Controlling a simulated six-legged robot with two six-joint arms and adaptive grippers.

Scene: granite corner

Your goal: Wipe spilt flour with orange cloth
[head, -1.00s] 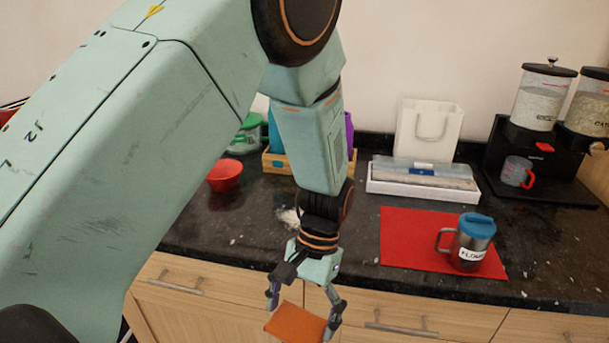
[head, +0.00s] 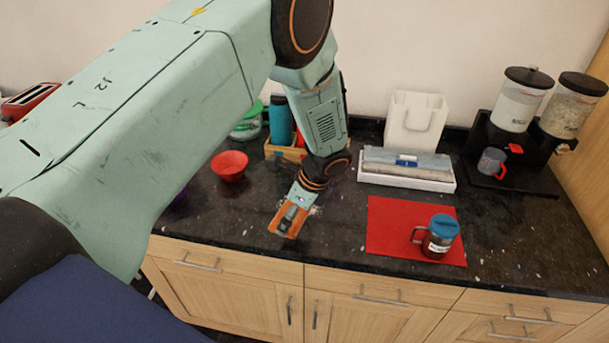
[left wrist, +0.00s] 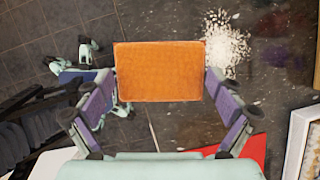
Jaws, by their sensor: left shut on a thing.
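My left gripper (head: 289,217) is shut on the orange cloth (head: 278,222), near the front edge of the dark counter. In the left wrist view the cloth (left wrist: 160,72) is a flat orange rectangle between the two fingers. The spilt flour (left wrist: 228,42) is a white patch just beyond the cloth's upper right corner there, not covered by it. In the head view only a little flour (head: 315,210) shows beside the gripper; the rest is hidden. I cannot tell whether the cloth touches the counter. My right gripper is not in view.
A red mat (head: 388,228) with a blue-lidded flour mug (head: 438,238) lies to the right. A red bowl (head: 230,167) stands left of the gripper. Behind are a wooden crate (head: 281,152), a white tray of boxes (head: 405,180) and a dispenser stand (head: 510,170).

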